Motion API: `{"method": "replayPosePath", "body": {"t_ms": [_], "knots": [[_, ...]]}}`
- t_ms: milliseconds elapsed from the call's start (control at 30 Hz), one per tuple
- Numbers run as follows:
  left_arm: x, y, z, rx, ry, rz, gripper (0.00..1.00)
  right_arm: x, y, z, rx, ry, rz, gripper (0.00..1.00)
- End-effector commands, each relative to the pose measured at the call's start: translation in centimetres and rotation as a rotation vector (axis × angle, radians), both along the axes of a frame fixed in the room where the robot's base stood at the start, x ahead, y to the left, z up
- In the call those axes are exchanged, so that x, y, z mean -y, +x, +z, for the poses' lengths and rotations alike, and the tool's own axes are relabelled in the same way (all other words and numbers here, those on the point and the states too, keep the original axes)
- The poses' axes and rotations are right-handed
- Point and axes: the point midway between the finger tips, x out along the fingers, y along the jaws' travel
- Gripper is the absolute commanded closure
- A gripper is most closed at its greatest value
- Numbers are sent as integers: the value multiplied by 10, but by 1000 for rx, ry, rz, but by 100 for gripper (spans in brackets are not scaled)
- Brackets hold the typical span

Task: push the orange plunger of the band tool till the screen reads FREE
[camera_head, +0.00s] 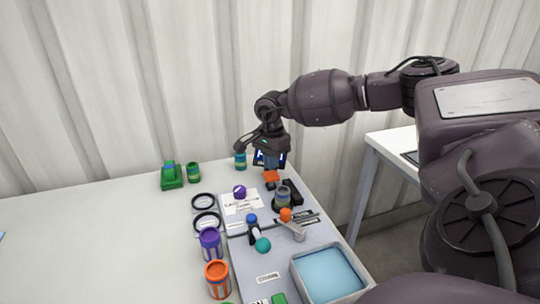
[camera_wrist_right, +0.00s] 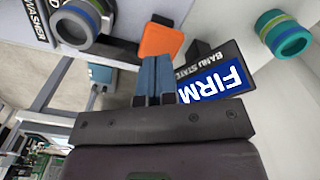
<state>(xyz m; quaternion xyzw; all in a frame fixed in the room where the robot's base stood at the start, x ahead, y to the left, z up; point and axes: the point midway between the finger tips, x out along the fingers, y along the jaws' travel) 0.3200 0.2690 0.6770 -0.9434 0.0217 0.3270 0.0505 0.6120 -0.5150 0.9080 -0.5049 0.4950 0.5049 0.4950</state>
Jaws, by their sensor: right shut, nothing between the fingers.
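The orange plunger (camera_head: 271,177) sits at the back of the grey station in the head view. In the right wrist view it is an orange block (camera_wrist_right: 160,40) just beyond my fingertips. My right gripper (camera_wrist_right: 155,72) is shut and empty, its blue fingers together beside the plunger; I cannot tell whether they touch it. In the head view, my right gripper (camera_head: 271,163) is over the back of the station. The band tool's screen (camera_wrist_right: 212,86) reads FIRM in white on blue. A grey banded jar (camera_head: 282,200) stands in front of the plunger. My left gripper is not in view.
A teal banded jar (camera_wrist_right: 286,36) stands near the screen. Purple (camera_head: 210,243) and orange (camera_head: 217,279) jars stand along the station's left side. A blue-lined tray (camera_head: 298,268) is at the front right. The table's left part is mostly clear.

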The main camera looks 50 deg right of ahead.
Motion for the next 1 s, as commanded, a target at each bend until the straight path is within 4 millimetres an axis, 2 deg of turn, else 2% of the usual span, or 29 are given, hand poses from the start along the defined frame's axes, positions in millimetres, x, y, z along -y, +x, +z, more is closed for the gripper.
{"method": "replayPosePath", "body": {"t_ms": [1000], "knots": [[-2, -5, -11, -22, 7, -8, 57, 0, 0, -29, -1, 1, 0, 100]]}}
